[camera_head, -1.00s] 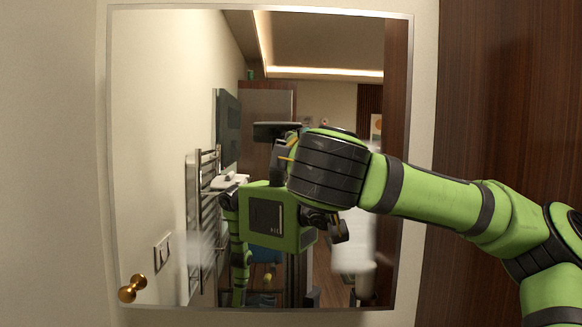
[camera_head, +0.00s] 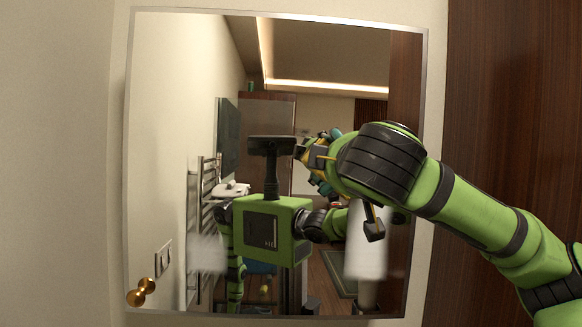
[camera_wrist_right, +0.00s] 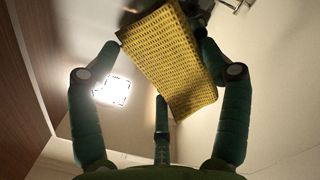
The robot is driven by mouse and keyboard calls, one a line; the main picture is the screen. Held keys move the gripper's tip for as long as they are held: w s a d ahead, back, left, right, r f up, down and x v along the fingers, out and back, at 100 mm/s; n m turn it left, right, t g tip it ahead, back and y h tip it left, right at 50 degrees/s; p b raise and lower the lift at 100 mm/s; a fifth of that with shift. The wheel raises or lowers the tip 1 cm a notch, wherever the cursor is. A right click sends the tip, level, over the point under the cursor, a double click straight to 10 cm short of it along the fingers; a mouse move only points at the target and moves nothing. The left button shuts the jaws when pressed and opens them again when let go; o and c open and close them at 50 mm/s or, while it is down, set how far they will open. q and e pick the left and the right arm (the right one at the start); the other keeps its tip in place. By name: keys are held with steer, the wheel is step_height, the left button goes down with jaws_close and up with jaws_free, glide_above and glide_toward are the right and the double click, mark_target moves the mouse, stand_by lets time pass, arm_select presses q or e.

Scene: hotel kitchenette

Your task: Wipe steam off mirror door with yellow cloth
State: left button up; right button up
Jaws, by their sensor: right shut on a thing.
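The mirror door (camera_head: 180,70) fills the middle of the head view and reflects the room and my body. Whitish blurred patches show on its lower left (camera_head: 208,254) and lower right (camera_head: 364,255); they look like steam. My right gripper (camera_head: 322,165) is in front of the mirror, right of centre, partly hidden by my wrist. It is shut on the yellow cloth (camera_wrist_right: 172,62), which shows as a folded, textured piece between the teal fingers in the right wrist view. Contact between cloth and glass cannot be told. My left gripper is not directly in view.
A brass knob (camera_head: 142,292) stands out at the mirror door's lower left corner. A cream wall (camera_head: 60,150) lies to the left and dark wood panelling (camera_head: 510,100) to the right. The space before the mirror's left half is clear.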

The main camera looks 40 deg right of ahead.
steer(key=shift+s+d+f+m, duration=0.15)
steer(key=shift+s+d, duration=0.1)
steer(key=shift+d, duration=0.2)
steer(key=shift+s+d+f+m, duration=0.15)
steer(key=shift+s+d, duration=0.1)
steer(key=shift+d, duration=0.15)
steer(key=shift+s+a, duration=0.2)
steer(key=shift+s, duration=0.05)
steer(key=shift+s+d+b+v, duration=0.15)
steer(key=shift+b+v, duration=0.1)
steer(key=shift+v, duration=0.7)
steer(key=shift+s+d+b+v, duration=0.1)
steer(key=shift+b+v, duration=0.2)
steer(key=shift+v, duration=0.65)
steer(key=shift+s+d+b+v, duration=0.15)
steer(key=shift+b+v, duration=0.1)
steer(key=shift+v, duration=0.7)
steer(key=shift+a+f+b, duration=0.4)
steer(key=shift+a+b, duration=0.1)
steer(key=shift+a, duration=0.05)
steer(key=shift+w+a+r, duration=0.1)
steer(key=shift+a+r, duration=0.05)
